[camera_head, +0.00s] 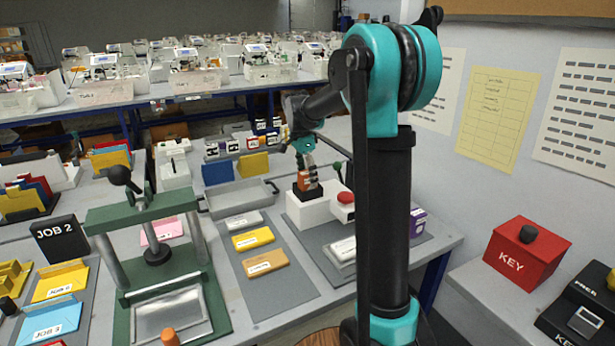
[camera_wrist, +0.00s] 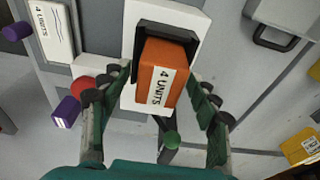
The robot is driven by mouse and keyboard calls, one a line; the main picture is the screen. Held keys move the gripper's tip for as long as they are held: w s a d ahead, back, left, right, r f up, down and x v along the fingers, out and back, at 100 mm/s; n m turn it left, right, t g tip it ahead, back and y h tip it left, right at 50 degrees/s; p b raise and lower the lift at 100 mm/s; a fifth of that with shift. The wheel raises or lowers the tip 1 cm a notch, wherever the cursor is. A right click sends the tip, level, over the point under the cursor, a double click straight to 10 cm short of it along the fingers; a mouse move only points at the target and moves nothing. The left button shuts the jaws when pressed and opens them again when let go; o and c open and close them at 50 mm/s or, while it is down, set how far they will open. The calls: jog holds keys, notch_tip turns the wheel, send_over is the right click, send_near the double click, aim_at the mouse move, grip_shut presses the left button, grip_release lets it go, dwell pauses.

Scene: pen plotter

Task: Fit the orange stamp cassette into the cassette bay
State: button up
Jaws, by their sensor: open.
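The orange stamp cassette (camera_wrist: 170,65), labelled "4 UNITS", stands in the black-framed cassette bay (camera_wrist: 143,30) on a white block (camera_wrist: 190,18). In the wrist view its far end is inside the black frame and its near end sticks out toward me. I cannot tell how deep it sits. My gripper (camera_wrist: 158,82) is open, with its fingers spread on the left and right of the cassette, and gaps show beside it. In the head view the cassette (camera_head: 308,191) is on top of the white block (camera_head: 307,213), partly hidden by my gripper (camera_head: 309,174).
A red button (camera_head: 345,198) is close to the right of the bay, and a green knob (camera_wrist: 170,139) shows between my fingers. A green press (camera_head: 143,214) stands at left. Yellow and tan plates (camera_head: 265,263) lie on a grey mat in front. A red KEY box (camera_head: 525,252) is at right.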

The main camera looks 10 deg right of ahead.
notch_tip(320, 180, up, 12)
jog(key=a, duration=0.1)
jog(key=shift+s+a, duration=0.3)
jog(key=shift+a, duration=0.05)
jog(key=shift+f, duration=0.1)
